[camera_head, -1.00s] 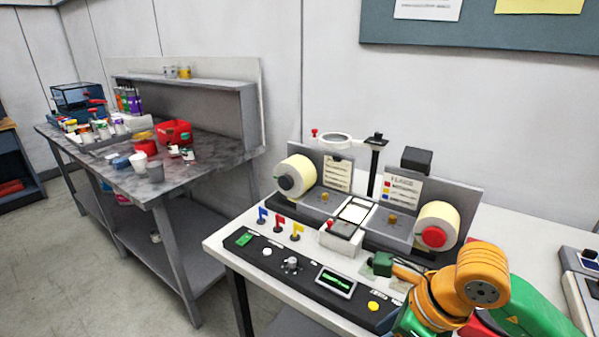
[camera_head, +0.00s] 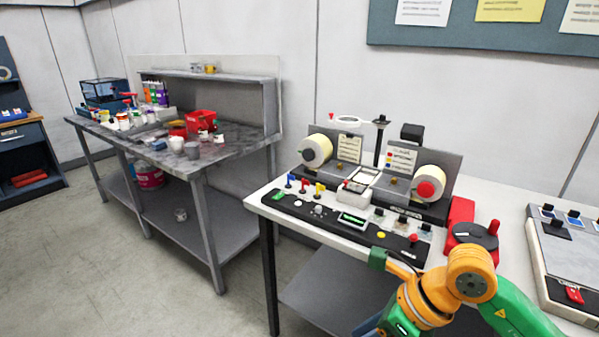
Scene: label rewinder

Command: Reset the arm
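My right arm, orange and green, comes in from the lower right in the head view. Its wrist end, with a small green block (camera_head: 377,257) on it, is in front of the front edge of the rewinder bench (camera_head: 262,205). The fingers of my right gripper are not clear, so I cannot tell whether it is open or shut. No object shows clearly in it. The label rewinder (camera_head: 432,214) stands on the bench, with a cream roll at left (camera_head: 310,153) and a red-hubbed roll at right (camera_head: 428,188). My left gripper is out of view.
A red device with a dark disc (camera_head: 472,236) sits right of the rewinder. A grey panel (camera_head: 565,260) lies at far right. A grey workbench (camera_head: 238,150) with cups and a red bin (camera_head: 201,121) stands left. The floor (camera_head: 130,260) before it is clear.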

